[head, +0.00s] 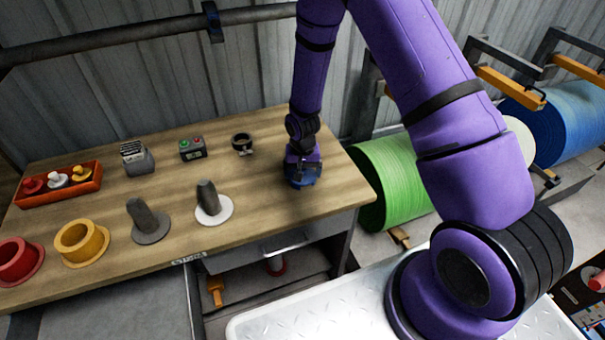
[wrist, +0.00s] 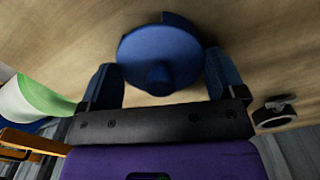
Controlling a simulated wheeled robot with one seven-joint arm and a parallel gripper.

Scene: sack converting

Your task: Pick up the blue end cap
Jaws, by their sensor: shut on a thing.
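The blue end cap (wrist: 160,52) shows in the wrist view as a round blue disc with a knob, between the two dark blue fingers of my gripper (wrist: 162,80). My gripper is shut on it. In the head view my gripper (head: 302,178) is at the right end of the wooden workbench (head: 262,160), low at its top. Some blue shows there at the gripper's tip, but the cap is mostly hidden by my arm. I cannot tell whether the cap touches the bench top.
On the bench are a black ring clamp (head: 242,143), a button box (head: 193,149), an orange tray (head: 58,185) of small caps, a yellow flanged cup (head: 81,241), a red one (head: 18,260), and two grey-handled discs (head: 213,203). A green roll (head: 393,180) stands right of the bench.

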